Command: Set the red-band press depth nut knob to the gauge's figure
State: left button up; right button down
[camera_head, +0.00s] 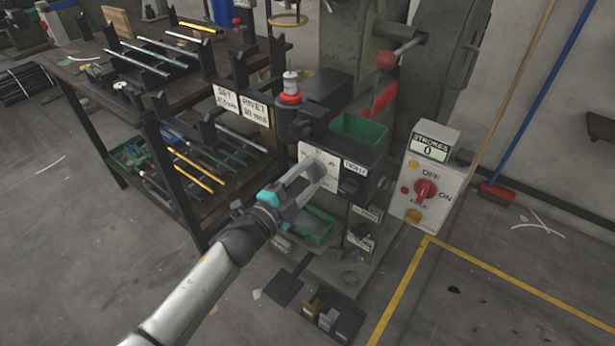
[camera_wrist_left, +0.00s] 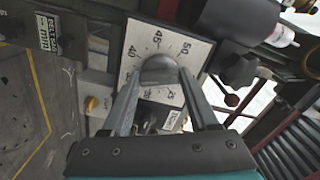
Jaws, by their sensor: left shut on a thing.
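A white dial plate (camera_head: 318,152) sits low on the press head; the left wrist view shows this plate (camera_wrist_left: 190,42) with figures such as 40, 45, 50, 25 and 30 around a grey round knob (camera_wrist_left: 158,70). My left gripper (camera_head: 316,172) is at the plate, its fingers (camera_wrist_left: 157,88) shut on the knob. The fingers and knob cover part of the dial, and I cannot tell the exact setting. Two placards (camera_head: 227,98) hang left of the press; their figures are hard to read. My right gripper is not in view.
A control box (camera_head: 425,175) with a stroke counter at 0 and a red switch (camera_head: 425,189) stands right of the press. A green bin (camera_head: 358,130) sits behind the dial. A rack table (camera_head: 75,65) with rods stands left. Floor right of the yellow line is mostly clear.

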pick_arm(q)
jog(key=shift+m, duration=1.1)
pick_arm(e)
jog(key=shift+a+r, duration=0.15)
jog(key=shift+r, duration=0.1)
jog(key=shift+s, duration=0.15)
pick_arm(q)
jog(key=o, duration=1.4)
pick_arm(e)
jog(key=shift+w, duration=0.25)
pick_arm(q)
jog(key=shift+s, duration=0.1)
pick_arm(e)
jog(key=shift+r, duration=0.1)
